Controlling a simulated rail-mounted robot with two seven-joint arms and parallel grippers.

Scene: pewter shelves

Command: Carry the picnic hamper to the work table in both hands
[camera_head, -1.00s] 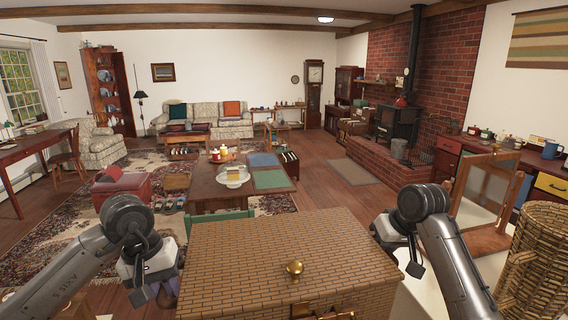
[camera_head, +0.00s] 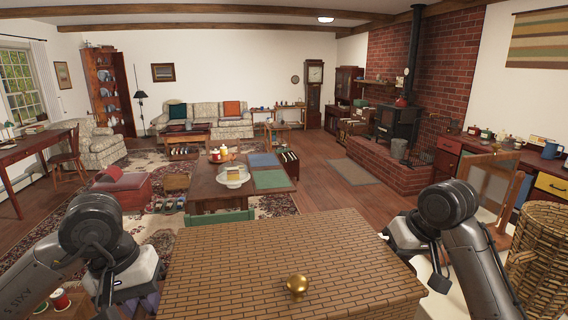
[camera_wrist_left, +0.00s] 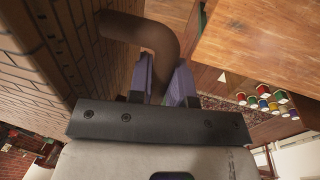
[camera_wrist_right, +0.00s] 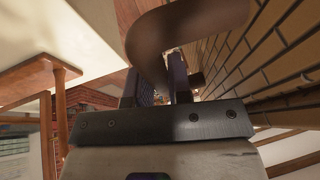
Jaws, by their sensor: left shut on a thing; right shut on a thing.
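The picnic hamper (camera_head: 290,250) is a large tan woven box with a brass knob (camera_head: 297,285) on its lid, close in front of me between my two arms. My left gripper (camera_wrist_left: 165,85) is shut on the hamper's brown curved side handle (camera_wrist_left: 145,35). My right gripper (camera_wrist_right: 165,85) is shut on the matching handle (camera_wrist_right: 190,30) on the other side. In the head view the left gripper (camera_head: 130,295) is at the hamper's left side, and its fingertips are mostly hidden. The hamper's underside is out of sight. I cannot tell which table is the work table.
A wooden table (camera_head: 210,188) with a cake stand (camera_head: 233,177) stands just beyond the hamper. A wicker basket (camera_head: 540,255) and a wooden frame (camera_head: 490,180) are close on the right. Open wooden floor (camera_head: 325,180) lies right of the table.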

